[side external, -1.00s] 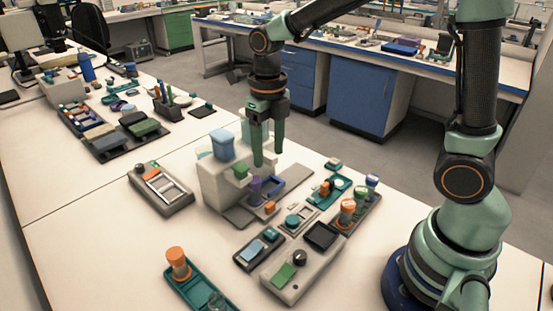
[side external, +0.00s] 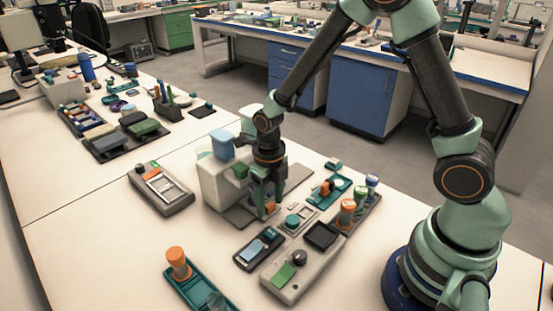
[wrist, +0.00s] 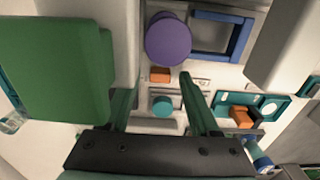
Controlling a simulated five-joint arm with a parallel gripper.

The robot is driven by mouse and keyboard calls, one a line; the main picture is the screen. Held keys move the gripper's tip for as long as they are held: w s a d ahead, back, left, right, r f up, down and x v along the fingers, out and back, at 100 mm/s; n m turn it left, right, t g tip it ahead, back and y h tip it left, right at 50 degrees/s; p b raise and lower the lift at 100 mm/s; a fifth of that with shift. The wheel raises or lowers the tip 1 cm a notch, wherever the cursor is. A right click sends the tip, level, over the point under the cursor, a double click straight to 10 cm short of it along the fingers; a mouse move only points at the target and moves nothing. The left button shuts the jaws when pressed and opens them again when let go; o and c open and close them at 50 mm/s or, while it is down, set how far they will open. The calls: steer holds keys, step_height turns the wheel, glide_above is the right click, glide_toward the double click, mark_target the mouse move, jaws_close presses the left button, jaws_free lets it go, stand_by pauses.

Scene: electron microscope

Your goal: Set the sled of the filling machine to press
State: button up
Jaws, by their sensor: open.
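The filling machine is a pale block (side external: 212,183) with a blue container (side external: 222,144) on top and a grey base plate (side external: 240,214) in front. The wrist view shows a purple round part (wrist: 168,40), a small orange block (wrist: 160,75) and a blue open frame (wrist: 236,35) on its base. I cannot tell for sure which part is the sled; the orange block may be its handle. My gripper (side external: 267,211) is open, low in front of the machine and pointing down. In the wrist view its green fingers (wrist: 155,85) stand on either side of the orange block's line, with nothing clearly gripped.
A large green block (wrist: 55,70) is close at the left in the wrist view. A teal disc (wrist: 163,106) lies nearby. A device with a dark screen (side external: 320,236) and a teal tray (side external: 330,190) stand to the right. Clear white table lies at the front left.

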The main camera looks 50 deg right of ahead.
steer(key=shift+f, duration=0.25)
jaws_close()
stand_by(1.4)
